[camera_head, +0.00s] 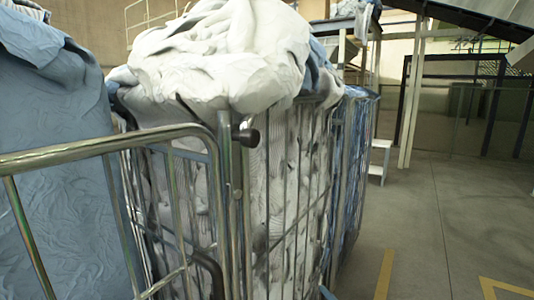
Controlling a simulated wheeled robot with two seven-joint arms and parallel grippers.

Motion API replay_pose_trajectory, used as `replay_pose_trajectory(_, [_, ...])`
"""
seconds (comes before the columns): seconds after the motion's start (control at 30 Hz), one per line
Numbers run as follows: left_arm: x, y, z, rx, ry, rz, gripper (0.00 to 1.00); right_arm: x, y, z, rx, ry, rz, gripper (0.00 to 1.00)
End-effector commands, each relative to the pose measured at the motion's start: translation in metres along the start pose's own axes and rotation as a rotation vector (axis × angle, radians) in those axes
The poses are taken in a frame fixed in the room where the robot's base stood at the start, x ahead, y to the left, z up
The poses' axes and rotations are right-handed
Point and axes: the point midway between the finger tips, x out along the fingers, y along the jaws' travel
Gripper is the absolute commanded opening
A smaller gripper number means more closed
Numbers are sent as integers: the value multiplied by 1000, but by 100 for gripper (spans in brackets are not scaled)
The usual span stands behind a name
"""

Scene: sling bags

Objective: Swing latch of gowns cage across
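A metal wire cage (303,200) in the middle is heaped with white and patterned cloth (215,55). In front of it a tubular metal gate or side frame (100,147) runs in from the left to an upright post. A short dark knob (246,135) sticks out to the right near the top of this post; it may be part of a latch. A dark curved bar (210,270) shows lower down, left of the post. I cannot tell which one is the latch, or which cage is the gowns cage. Neither of my grippers is in view.
Blue cloth (50,150) fills the left side behind the frame. Another cage with blue cloth (352,165) stands behind the middle one. A white step (380,160) is beyond it. The concrete floor (440,230) at right is open, with yellow lines (385,272).

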Motion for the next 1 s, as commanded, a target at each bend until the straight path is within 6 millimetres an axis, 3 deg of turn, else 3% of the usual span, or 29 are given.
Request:
replay_pose_trajectory(0.03, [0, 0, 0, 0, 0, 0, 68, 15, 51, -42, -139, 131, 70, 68])
replay_pose_trajectory(0.1, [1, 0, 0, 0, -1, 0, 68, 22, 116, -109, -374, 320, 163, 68])
replay_pose_trajectory(0.17, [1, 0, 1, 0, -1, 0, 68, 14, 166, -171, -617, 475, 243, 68])
replay_pose_trajectory(0.23, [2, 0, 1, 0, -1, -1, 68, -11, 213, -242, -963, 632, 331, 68])
replay_pose_trajectory(0.3, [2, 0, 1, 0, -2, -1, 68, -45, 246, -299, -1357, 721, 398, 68])
replay_pose_trajectory(0.33, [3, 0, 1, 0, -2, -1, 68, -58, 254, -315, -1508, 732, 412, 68])
replay_pose_trajectory(0.43, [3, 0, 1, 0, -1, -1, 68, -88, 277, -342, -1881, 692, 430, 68])
replay_pose_trajectory(0.57, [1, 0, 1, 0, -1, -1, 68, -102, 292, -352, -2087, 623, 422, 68])
replay_pose_trajectory(0.8, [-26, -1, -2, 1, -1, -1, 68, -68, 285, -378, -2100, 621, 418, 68])
replay_pose_trajectory(1.0, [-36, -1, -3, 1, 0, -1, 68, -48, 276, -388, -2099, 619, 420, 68])
